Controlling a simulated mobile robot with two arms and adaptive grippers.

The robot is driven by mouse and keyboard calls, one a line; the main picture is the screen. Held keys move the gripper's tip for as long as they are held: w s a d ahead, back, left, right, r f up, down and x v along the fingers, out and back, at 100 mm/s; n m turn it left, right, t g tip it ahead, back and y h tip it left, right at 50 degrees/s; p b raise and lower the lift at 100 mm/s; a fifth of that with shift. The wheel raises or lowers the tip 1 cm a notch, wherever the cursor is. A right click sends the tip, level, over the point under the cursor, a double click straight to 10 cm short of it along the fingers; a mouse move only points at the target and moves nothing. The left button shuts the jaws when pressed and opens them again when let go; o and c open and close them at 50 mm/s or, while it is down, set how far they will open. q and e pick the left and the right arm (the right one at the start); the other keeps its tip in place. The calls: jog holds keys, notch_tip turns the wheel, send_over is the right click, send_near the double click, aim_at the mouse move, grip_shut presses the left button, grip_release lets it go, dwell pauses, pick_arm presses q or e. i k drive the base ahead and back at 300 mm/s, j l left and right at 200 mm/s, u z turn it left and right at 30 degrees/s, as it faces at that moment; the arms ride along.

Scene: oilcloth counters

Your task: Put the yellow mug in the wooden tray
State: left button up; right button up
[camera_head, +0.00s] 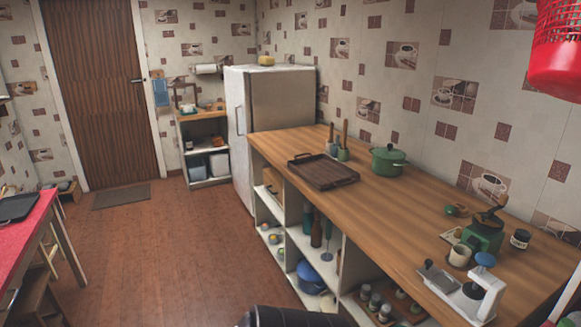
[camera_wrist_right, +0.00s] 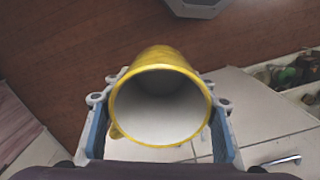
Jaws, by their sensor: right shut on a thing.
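The yellow mug (camera_wrist_right: 160,62) fills the middle of the right wrist view, its open mouth and white, empty-looking inside facing the camera. My right gripper (camera_wrist_right: 160,108) is shut on the mug, with one finger on each side of it. The mug and this gripper do not show in the head view. The dark brown wooden tray (camera_head: 323,172) lies on the wooden counter in the head view and looks empty. The tray cannot be made out in the right wrist view. My left gripper is in neither view.
A green pot (camera_head: 388,161) stands right of the tray, and pots with utensils (camera_head: 343,153) stand behind it. A coffee grinder (camera_head: 485,235), a white cup (camera_head: 460,256) and a small appliance (camera_head: 478,290) crowd the counter's near end. The counter (camera_head: 390,220) between is bare.

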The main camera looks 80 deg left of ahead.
aim_at(316, 168)
jog(key=u, duration=1.85)
jog(key=i+j+u, duration=0.35)
jog(key=i+j, duration=0.15)
jog(key=i+j+u, duration=0.35)
jog(key=i, duration=0.25)
